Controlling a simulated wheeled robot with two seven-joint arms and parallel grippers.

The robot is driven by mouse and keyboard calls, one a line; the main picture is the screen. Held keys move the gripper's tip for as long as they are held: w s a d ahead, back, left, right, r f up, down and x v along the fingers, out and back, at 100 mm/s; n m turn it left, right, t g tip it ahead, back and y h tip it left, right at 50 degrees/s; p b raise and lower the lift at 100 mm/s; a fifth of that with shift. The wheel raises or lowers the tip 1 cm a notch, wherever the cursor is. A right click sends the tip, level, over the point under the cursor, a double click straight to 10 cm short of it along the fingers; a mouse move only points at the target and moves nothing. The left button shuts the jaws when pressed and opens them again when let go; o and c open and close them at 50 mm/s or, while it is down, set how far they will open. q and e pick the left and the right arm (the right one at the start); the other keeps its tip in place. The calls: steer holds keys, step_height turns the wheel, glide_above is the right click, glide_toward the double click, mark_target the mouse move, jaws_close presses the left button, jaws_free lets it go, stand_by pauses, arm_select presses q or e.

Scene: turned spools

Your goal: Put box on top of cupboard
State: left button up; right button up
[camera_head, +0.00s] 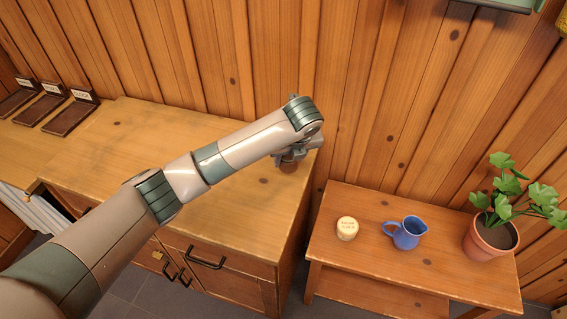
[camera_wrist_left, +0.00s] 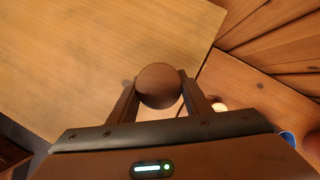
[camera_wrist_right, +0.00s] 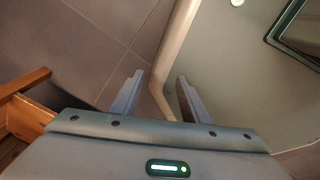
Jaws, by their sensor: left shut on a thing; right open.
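The wooden cupboard (camera_head: 240,215) stands at the left of the head view, with drawers and dark handles on its front. My left gripper (camera_head: 290,157) is over the far right corner of its top. It is shut on a small round brown thing (camera_head: 288,166), which I take for the box. In the left wrist view the box (camera_wrist_left: 159,86) sits between the two fingers, above the cupboard top (camera_wrist_left: 100,50). I cannot tell whether its underside touches the top. My right gripper (camera_wrist_right: 159,76) is open and empty in the right wrist view.
A low table (camera_head: 400,277) right of the cupboard bears a cream round lidded pot (camera_head: 347,228), a blue jug (camera_head: 406,233) and a potted plant (camera_head: 490,237). Several dark labelled stands (camera_head: 70,113) are at the cupboard's left. The cupboard top between is clear.

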mark_target(284, 167)
arm_select(q)
steer(key=shift+w+a+f, duration=0.5)
steer(key=shift+a+f, duration=0.05)
steer(key=shift+a, duration=0.15)
steer(key=shift+f, duration=0.1)
step_height(284, 167, down, 3)
steer(key=shift+f+p, duration=0.15)
steer(key=shift+p, duration=0.65)
steer(key=shift+f, duration=0.2)
arm_select(e)
steer(key=shift+w+a+r, duration=0.15)
steer(key=shift+r, duration=0.35)
steer(key=shift+w+a+r, duration=0.1)
steer(key=shift+a+r, duration=0.05)
steer(key=shift+r, duration=0.3)
arm_select(q)
steer(key=shift+f, duration=0.1)
arm_select(e)
steer(key=shift+d, duration=0.1)
arm_select(q)
steer(key=o, duration=1.1)
steer(key=shift+c, duration=0.2)
